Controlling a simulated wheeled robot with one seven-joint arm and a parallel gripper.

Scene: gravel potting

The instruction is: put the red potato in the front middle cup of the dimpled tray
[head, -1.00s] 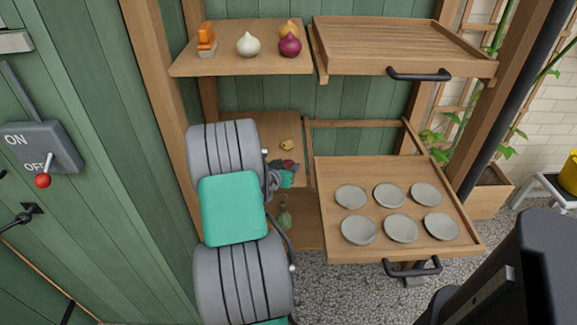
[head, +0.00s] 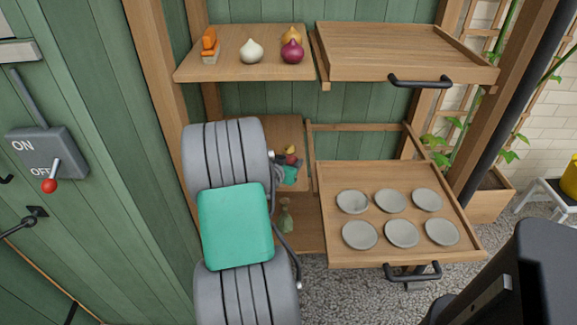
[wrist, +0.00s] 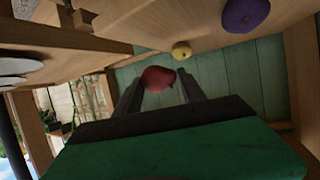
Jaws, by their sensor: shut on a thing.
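The red potato (wrist: 157,79) is held between the two fingers of my gripper (wrist: 160,88) in the wrist view. In the head view the red potato (head: 291,159) shows small at the middle shelf, just beyond my gripper (head: 289,170), which my arm partly hides. The dimpled tray (head: 330,222) is pulled out at the right, with grey round cups in two rows of three. Its front middle cup (head: 402,234) looks empty. The gripper is left of the tray, apart from it.
A yellow potato-like item (head: 290,149) lies on the middle shelf behind the red one. The upper shelf (head: 225,68) holds an orange item, a white onion (head: 251,51) and a purple onion (head: 292,52). A bottle (head: 285,216) stands on the lower shelf.

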